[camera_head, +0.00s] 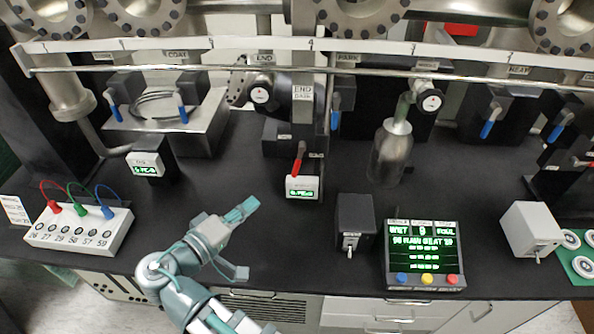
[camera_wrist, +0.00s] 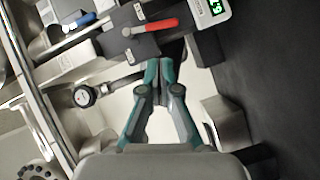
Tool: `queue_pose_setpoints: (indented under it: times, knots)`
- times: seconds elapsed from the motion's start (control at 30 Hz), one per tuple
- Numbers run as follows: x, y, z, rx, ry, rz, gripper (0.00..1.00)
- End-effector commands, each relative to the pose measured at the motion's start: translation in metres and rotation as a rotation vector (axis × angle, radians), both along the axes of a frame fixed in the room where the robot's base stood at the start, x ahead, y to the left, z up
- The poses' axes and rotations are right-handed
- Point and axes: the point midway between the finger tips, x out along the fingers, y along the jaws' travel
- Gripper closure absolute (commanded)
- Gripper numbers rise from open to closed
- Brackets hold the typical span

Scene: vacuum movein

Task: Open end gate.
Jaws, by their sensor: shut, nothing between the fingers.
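A grey post carries an "END GATE" label (camera_head: 303,92) near the middle of the back structure. Below it, a short red lever (camera_head: 299,160) stands nearly upright above a small green-lit readout (camera_head: 302,194). In the wrist view the red lever (camera_wrist: 155,27) lies across a black block, at the top of the picture. My gripper (camera_head: 246,206) is shut and empty, with teal fingers, above the black bench, left of and nearer than the red lever. In the wrist view its fingertips (camera_wrist: 164,66) meet just below the lever in the picture; they appear apart from it.
A metal rail (camera_head: 200,67) runs across the back. A white socket box (camera_head: 82,230) with coloured plugs stands left. Bench around my gripper is clear.

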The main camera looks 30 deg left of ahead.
Motion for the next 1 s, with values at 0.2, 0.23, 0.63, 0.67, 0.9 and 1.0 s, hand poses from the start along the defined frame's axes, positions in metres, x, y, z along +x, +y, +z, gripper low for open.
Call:
queue_pose_setpoints:
  times: [0.2,0.23,0.63,0.67,0.9,1.0]
  knots:
    - [0.001,-0.002,-0.001,-0.152,0.019,0.011,1.0]
    - [0.002,-0.002,-0.001,-0.158,0.02,0.011,1.0]
    - [0.054,-0.008,-0.004,-0.162,0.02,0.009,1.0]
    - [0.06,-0.008,-0.005,-0.162,0.019,0.007,1.0]
    - [0.103,-0.012,-0.01,-0.161,0.02,0.009,1.0]
    - [0.117,-0.013,-0.011,-0.16,0.019,0.009,1.0]
